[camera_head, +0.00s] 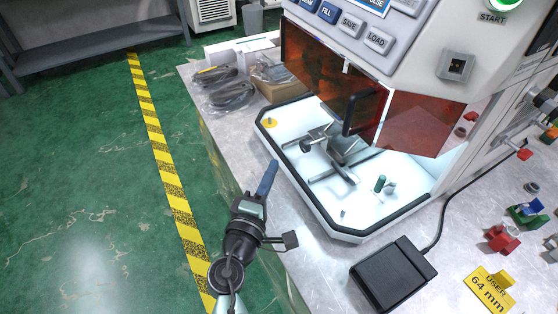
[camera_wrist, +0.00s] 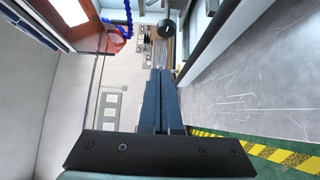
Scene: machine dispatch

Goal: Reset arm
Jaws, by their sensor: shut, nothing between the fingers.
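My gripper (camera_head: 270,172) shows in the head view just left of the machine's tray, above the table's left edge. In the wrist view, my gripper (camera_wrist: 161,75) has its two fingers pressed together with nothing between them. My arm comes up from the bottom of the head view. The white machine (camera_head: 420,60) stands to the right with its orange door panels (camera_head: 318,72) open. Its lit white tray (camera_head: 300,165) holds a metal clamp fixture (camera_head: 335,150) and a small green cylinder (camera_head: 380,183).
A black foot pedal (camera_head: 392,275) lies on the grey table at the front, with a cable to the right. A yellow "64 mm" sign (camera_head: 490,290) and red parts (camera_head: 502,238) are at the right. Bagged cables (camera_head: 228,92) lie at the back. Green floor with a yellow-black stripe (camera_head: 160,160) is clear at left.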

